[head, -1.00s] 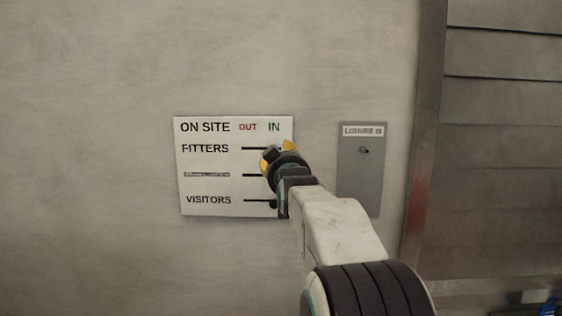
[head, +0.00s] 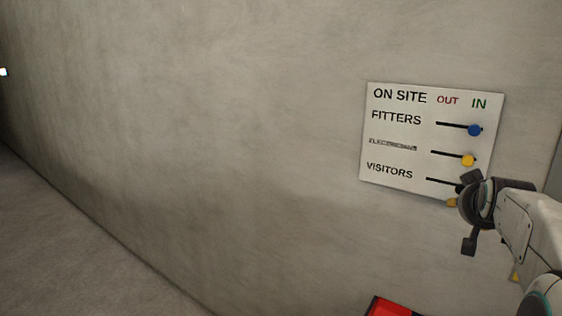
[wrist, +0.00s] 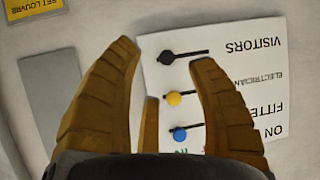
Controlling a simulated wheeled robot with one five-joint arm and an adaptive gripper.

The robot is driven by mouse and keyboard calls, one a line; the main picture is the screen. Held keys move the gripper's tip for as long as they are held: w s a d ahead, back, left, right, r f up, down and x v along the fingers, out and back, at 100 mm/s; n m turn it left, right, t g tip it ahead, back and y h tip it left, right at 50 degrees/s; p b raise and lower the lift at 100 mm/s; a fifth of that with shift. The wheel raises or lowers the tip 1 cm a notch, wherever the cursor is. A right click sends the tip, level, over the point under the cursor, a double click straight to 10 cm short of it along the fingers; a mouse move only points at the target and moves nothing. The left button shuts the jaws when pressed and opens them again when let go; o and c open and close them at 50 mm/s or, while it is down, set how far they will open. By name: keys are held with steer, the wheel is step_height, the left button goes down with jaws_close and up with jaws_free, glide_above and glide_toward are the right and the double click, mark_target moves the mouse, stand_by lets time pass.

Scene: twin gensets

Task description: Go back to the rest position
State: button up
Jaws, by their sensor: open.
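My gripper (head: 462,205) is at the lower right of the head view, in front of the lower right corner of the sign board. In the wrist view its yellow fingers (wrist: 165,75) are spread apart with nothing held between them. The white ON SITE board (head: 385,98) hangs on the wall, with OUT and IN columns. The blue knob (head: 474,130) of the FITTERS row and the yellow knob (head: 468,160) of the middle row sit at the IN end of their slots. The black VISITORS knob (wrist: 166,57) shows in the wrist view; my gripper partly hides it in the head view.
A grey panel (wrist: 55,95) and a yellow label (wrist: 32,10) are on the wall in the wrist view. A red object (head: 392,307) is at the bottom edge of the head view. Bare wall and clear floor (head: 60,230) lie to the left.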

steer(key=s+a+f+g+y, duration=0.2)
steer(key=s+a+f+g, duration=0.15)
steer(key=s+f, duration=0.4)
steer(key=s+a+f+g+y, duration=0.25)
steer(key=s+a+f, duration=0.25)
steer(key=s+f, duration=0.25)
steer(key=s+a+f+n+y, duration=0.1)
steer(key=s+a+n, duration=0.3)
steer(key=s+a, duration=1.1)
steer(key=shift+a+f+n+g, duration=0.4)
steer(key=shift+a+f, duration=0.15)
steer(key=shift+a, duration=0.45)
